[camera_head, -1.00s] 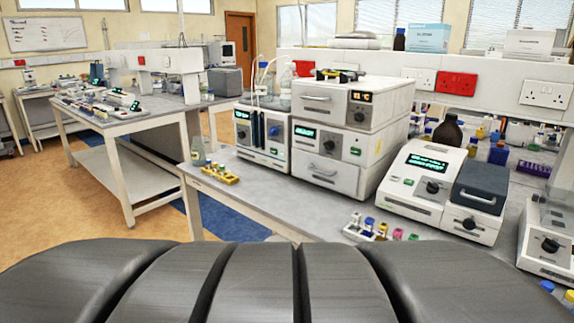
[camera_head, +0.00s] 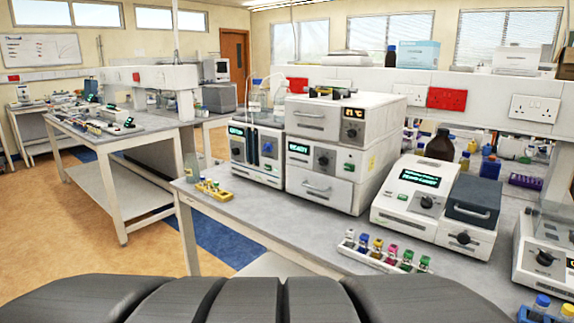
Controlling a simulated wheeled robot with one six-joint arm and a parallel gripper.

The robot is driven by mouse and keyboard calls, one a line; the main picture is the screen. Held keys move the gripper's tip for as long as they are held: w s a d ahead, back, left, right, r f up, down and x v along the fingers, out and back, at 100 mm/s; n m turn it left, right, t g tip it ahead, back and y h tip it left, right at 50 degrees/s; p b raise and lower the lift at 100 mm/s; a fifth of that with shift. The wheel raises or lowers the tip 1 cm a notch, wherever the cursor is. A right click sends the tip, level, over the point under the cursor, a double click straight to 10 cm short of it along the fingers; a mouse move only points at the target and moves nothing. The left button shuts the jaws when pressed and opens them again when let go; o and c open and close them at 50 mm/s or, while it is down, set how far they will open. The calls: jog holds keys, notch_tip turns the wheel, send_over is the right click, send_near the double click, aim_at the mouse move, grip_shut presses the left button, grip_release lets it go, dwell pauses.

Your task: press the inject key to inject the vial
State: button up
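A white stacked instrument (camera_head: 321,198) stands on the bench, with a small green display that seems to read READY, a dark knob and small controls on its front. A narrower white unit (camera_head: 257,150) with tubing and bottles on top stands against its left side. I cannot tell which control is the inject key. Several vials with coloured caps stand in a white rack (camera_head: 372,261) at the front of the bench. A yellow rack (camera_head: 214,191) with small vials sits farther left. My gripper is not in view.
A white instrument with a dark lid (camera_head: 473,200) stands right of the stack, with a brown bottle (camera_head: 440,145) behind it. Another instrument (camera_head: 546,252) is at the right edge. The grey bench top (camera_head: 285,215) is clear before the stack. Open floor (camera_head: 60,220) lies left.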

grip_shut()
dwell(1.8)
